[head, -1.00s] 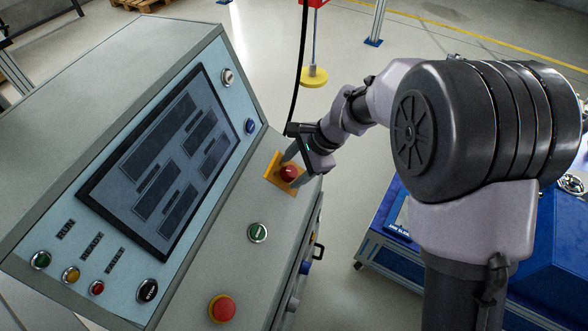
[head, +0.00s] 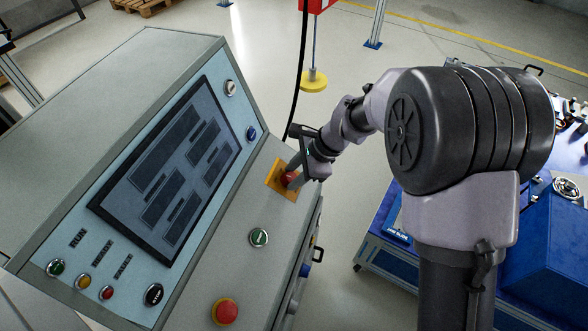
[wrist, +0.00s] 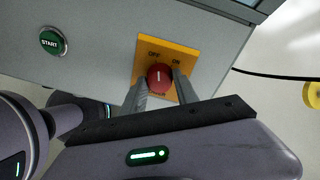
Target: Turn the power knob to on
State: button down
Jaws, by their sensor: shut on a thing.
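The power knob (wrist: 159,77) is a round red knob with a white line mark, on a yellow plate (wrist: 166,50) lettered OFF and ON. In the wrist view the white mark stands about upright, between the two words. The knob also shows in the head view (head: 289,177), partly hidden by my fingers. My gripper (wrist: 160,85) has one finger on each side of the knob and is shut on it. The yellow plate sits on the console's sloped lower panel.
A green START button (head: 258,238) and a red button with a yellow base (head: 225,312) are on the same panel. A dark screen (head: 168,170) is on the upper panel. A black cable (head: 299,70) hangs behind my gripper. A blue machine (head: 545,240) stands at right.

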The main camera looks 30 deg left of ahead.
jog(key=m+p, duration=0.4)
jog(key=m, duration=0.1)
jog(key=shift+r+p, duration=0.15)
jog(key=shift+p, duration=0.2)
jog(key=shift+f+m+g+y+p, duration=0.2)
jog(key=shift+m+g+y+p, duration=0.1)
jog(key=shift+m+p, duration=1.4)
jog(key=shift+m, duration=0.5)
jog(key=c, duration=0.9)
grip_release()
jog(key=shift+w, duration=0.1)
jog(key=p+v, duration=0.4)
jog(key=v, duration=1.3)
jog(key=shift+d+r+p, duration=0.1)
jog(key=shift+d+p, duration=0.2)
